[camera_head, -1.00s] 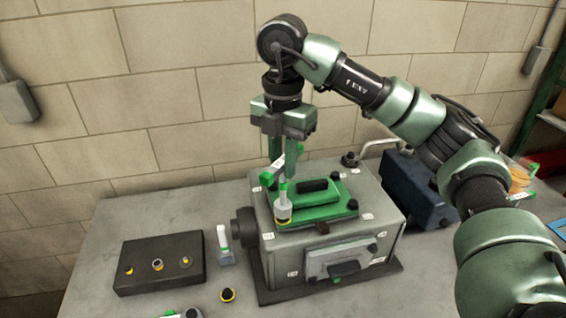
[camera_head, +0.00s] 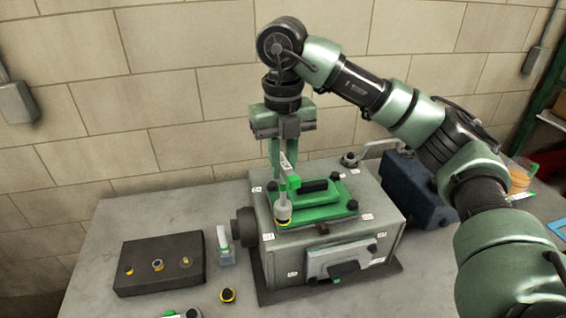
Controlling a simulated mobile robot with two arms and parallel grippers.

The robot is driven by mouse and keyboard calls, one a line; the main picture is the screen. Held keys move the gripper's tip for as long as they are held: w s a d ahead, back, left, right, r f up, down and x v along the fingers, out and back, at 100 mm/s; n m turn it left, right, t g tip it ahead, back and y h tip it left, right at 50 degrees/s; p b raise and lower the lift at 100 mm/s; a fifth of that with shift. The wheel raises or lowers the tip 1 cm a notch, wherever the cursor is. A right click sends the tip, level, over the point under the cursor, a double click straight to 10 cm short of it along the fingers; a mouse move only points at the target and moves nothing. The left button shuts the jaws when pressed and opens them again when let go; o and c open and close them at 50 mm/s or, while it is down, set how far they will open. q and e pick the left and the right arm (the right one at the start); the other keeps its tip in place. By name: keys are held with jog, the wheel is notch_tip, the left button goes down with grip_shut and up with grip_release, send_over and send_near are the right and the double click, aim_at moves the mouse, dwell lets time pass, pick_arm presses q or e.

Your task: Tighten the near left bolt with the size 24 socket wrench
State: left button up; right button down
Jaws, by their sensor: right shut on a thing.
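The socket wrench (camera_head: 287,181) stands over the near left corner of the green cover (camera_head: 327,210) on the grey engine block. Its silver socket end with a yellow ring (camera_head: 283,212) is down at the near left bolt, which it hides. I cannot tell how deeply it sits on the bolt. My right gripper (camera_head: 276,166) points down and is shut on the socket wrench by its handle. Its fingers partly hide the handle. My left gripper is not in view.
A black socket holder (camera_head: 160,263) with several yellow-ringed sockets lies on the left of the table. A dark blue box (camera_head: 415,190) stands at right.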

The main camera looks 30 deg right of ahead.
jog(key=n, duration=1.3)
jog(key=shift+n, duration=0.3)
jog(key=n, duration=0.4)
jog(key=shift+n, duration=0.4)
jog(key=n, duration=0.4)
jog(key=shift+n, duration=0.3)
jog(key=shift+f, duration=0.1)
